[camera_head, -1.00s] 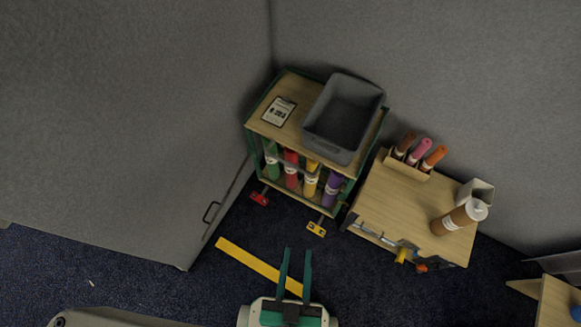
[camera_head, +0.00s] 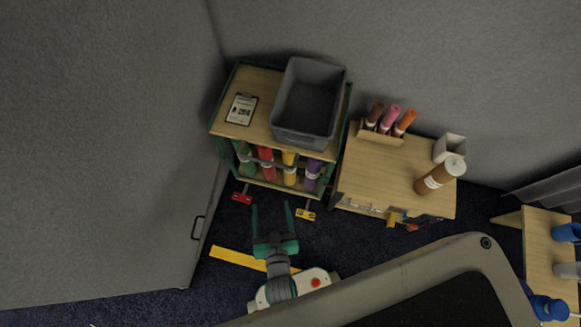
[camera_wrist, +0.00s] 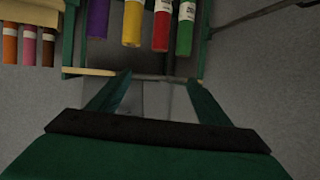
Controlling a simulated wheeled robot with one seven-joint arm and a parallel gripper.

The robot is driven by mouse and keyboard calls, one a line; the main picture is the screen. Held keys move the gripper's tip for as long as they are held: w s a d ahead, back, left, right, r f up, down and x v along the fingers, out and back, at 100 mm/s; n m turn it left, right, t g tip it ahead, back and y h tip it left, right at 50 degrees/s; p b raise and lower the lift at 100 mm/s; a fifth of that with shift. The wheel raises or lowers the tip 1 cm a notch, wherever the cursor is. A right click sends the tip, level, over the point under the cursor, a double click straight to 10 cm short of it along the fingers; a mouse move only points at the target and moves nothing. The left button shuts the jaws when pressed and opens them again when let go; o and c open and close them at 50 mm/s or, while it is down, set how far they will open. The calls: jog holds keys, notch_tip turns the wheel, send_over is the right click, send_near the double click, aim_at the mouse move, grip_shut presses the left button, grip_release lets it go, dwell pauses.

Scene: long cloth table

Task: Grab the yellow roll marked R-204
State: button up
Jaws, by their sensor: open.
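A yellow roll (camera_head: 290,158) with a white label stands in the green-framed shelf unit, between a red roll (camera_head: 266,155) and a purple roll (camera_head: 313,168). In the wrist view the yellow roll (camera_wrist: 134,22) is at the top, left of centre, between the purple and red rolls. The label writing is too small to read. My gripper (camera_head: 272,207) is open and empty, in front of the shelf unit and apart from the rolls. In the wrist view my gripper (camera_wrist: 160,80) has its fingers spread below the row of rolls.
A green roll (camera_head: 245,160) stands at the row's left end. A grey bin (camera_head: 297,135) and a clipboard (camera_head: 241,109) sit on the shelf top. Red (camera_head: 241,197) and yellow (camera_head: 306,214) tags stick out below. A wooden bench (camera_head: 370,180) stands at right.

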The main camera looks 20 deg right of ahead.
jog(key=w+d+f, duration=0.3)
jog(key=w+f, duration=0.2)
jog(key=w, duration=0.1)
jog(key=m+g+h, duration=0.2)
send_near(289, 159)
jog(key=w+f, duration=0.1)
jog(key=w, duration=0.1)
jog(key=x, duration=0.6)
jog(key=shift+d, duration=0.45)
jog(key=x, duration=0.3)
jog(key=shift+w+f, duration=0.1)
jog(key=shift+w, duration=0.15)
jog(key=shift+x, duration=0.8)
jog(key=c, duration=1.7)
jog(key=shift+w, duration=0.1)
grip_shut()
